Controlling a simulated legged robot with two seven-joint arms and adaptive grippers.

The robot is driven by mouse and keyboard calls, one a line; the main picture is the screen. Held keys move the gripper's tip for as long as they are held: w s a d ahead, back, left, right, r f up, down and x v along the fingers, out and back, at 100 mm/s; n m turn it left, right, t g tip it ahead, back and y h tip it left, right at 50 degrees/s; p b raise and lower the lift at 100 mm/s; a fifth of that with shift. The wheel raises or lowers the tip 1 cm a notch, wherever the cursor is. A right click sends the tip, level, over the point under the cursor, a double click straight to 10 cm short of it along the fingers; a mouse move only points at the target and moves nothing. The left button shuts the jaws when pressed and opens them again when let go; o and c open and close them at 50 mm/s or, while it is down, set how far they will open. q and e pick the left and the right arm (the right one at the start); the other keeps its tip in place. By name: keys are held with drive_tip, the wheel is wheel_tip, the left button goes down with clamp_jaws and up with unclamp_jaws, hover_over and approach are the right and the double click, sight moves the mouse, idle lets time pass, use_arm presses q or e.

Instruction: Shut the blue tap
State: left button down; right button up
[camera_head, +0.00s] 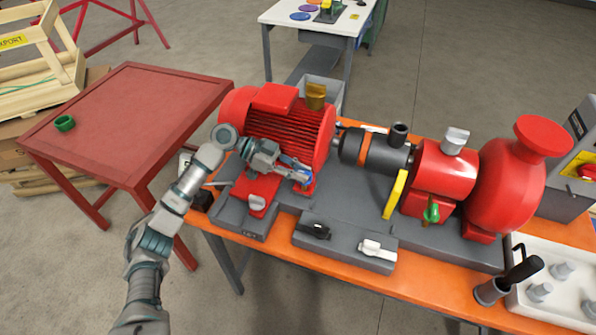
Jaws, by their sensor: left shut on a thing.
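The blue tap (307,179) is at the front of the red motor, near its right end. Only small patches of blue show, because my gripper covers most of it. I cannot tell the angle of its handle. My left gripper (301,174) reaches in from the left over the motor's front and is shut on the blue tap. My right gripper is not in view.
The finned red motor (291,122) stands close behind my left gripper. A green tap (432,210) is on the red pump to the right. A grey box with black and white handles (345,241) lies in front. A red table (130,120) stands left.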

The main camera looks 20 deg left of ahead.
use_arm(q)
drive_tip(key=c, duration=1.1)
unclamp_jaws()
drive_tip(key=shift+d+f, duration=0.1)
drive_tip(key=shift+f, duration=0.35)
drive_tip(key=shift+r, duration=0.1)
